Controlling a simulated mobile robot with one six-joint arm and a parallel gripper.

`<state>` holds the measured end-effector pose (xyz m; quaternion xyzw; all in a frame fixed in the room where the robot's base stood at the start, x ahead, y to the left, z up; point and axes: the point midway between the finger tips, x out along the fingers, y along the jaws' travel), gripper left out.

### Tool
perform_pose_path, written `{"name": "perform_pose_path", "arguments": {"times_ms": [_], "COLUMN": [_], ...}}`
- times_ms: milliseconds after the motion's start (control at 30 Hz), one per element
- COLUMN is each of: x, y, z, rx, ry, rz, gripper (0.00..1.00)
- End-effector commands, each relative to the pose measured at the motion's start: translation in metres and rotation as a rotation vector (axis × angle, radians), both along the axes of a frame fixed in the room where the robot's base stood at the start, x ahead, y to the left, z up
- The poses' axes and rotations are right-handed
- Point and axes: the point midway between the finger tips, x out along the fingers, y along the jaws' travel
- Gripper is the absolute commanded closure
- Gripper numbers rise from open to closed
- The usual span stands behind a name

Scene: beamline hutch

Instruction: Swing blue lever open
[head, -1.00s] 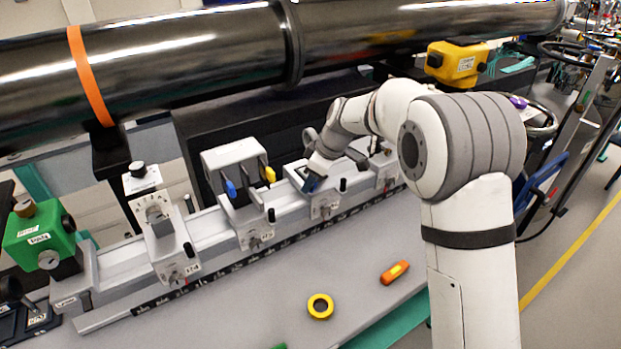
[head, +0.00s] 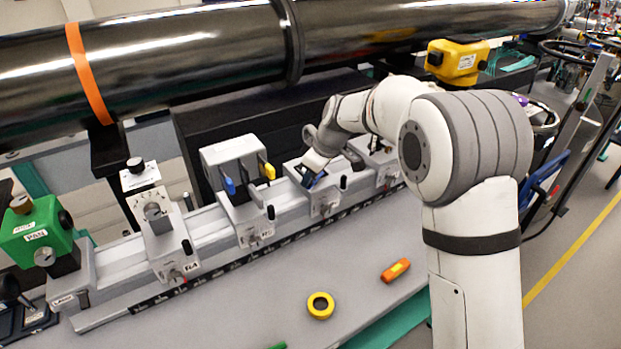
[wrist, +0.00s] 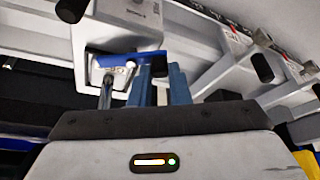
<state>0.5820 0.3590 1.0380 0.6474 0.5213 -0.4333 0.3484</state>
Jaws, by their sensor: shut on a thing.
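The blue lever (wrist: 117,61) shows in the wrist view as a bright blue bar lying across the picture, fixed near a metal post and a white block. My gripper (wrist: 160,74) is shut on its right end, by a dark knob; the two blue-grey fingers stand on either side of that end. In the head view, my gripper (head: 309,178) is down at the third carriage (head: 325,202) on the rail. Only a little blue shows there, and my wrist hides part of the lever.
The neighbouring carriage (head: 250,222) carries blue and yellow levers close to the left. The large black pipe (head: 200,52) runs above and behind. A yellow tape roll (head: 320,305) and an orange tool (head: 396,270) lie on the bench in front, which is otherwise mostly clear.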

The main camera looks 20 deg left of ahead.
Motion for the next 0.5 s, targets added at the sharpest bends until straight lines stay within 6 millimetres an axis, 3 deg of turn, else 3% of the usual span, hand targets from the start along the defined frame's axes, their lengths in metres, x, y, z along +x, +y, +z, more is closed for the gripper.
{"name": "perform_pose_path", "arguments": {"times_ms": [500], "x": [0.004], "y": [0.012], "z": [0.001], "rx": [0.003], "ry": [-0.005], "rz": [-0.373], "gripper": [1.0]}}
